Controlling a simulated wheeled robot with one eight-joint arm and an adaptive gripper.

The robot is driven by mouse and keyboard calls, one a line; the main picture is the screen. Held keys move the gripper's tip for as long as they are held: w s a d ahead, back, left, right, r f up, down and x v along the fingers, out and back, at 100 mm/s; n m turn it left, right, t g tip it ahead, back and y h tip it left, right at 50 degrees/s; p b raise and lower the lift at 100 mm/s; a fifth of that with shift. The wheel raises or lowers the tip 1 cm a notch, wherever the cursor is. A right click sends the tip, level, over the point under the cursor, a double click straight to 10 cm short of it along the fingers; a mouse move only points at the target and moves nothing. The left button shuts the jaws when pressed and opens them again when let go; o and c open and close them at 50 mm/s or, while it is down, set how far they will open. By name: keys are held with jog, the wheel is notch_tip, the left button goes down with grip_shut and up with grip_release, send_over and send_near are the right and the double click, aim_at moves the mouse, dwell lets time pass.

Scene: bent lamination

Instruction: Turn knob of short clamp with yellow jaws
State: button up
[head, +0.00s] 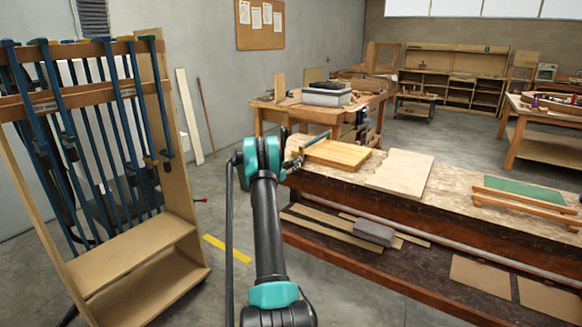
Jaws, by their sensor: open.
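My teal and black arm reaches from the bottom middle to the near-left end of the long workbench (460,190). My gripper (294,163) is small and partly hidden behind the arm's teal joint; it is open. A short blue bar (317,139) shows just beyond it, above a light wooden board (338,155). It may be part of the short clamp, but I cannot make out yellow jaws or a knob, nor tell whether my gripper touches it.
A wooden rack (135,248) with several long blue clamps (75,130) stands at the left. A pale panel (400,171) and a green board (520,191) lie on the bench. A second workbench (375,97) stands behind. Grey floor is open between rack and bench.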

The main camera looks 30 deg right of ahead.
jog(key=shift+d, duration=0.1)
jog(key=c, duration=1.2)
jog(key=shift+o, duration=0.2)
jog(key=shift+m, duration=0.3)
